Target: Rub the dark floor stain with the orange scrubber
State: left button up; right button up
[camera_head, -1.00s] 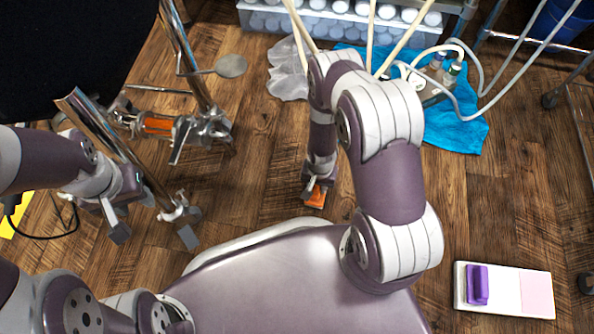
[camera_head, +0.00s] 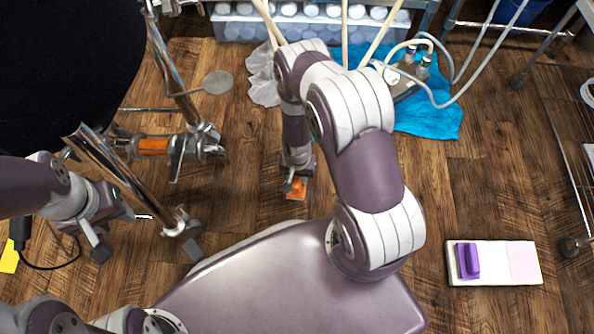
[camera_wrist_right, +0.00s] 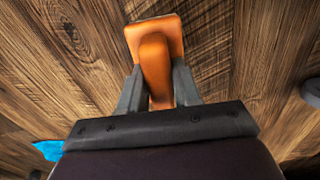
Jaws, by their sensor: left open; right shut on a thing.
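The orange scrubber (camera_head: 297,187) is in the jaws of my right gripper (camera_head: 298,178), low over the wooden floor in the middle of the head view. In the right wrist view the scrubber (camera_wrist_right: 155,45) sits upright between the two grey fingers, which are shut on its handle. I cannot tell if its pad touches the floor. My left gripper (camera_head: 115,233) is open and empty at the left, beside a metal stand leg. I cannot make out the dark stain for certain. A small dark patch (camera_wrist_right: 68,28) in the wrist view may be only wood grain.
A metal stand (camera_head: 185,100) with an orange part (camera_head: 153,146) stands at the left. A blue cloth (camera_head: 435,118) with bottles and hoses lies behind my right arm. A white tray (camera_head: 493,277) with a purple-handled block lies at the right. Floor between is clear.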

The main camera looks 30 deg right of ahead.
jog(key=shift+r+p, duration=0.75)
jog(key=shift+r, duration=0.4)
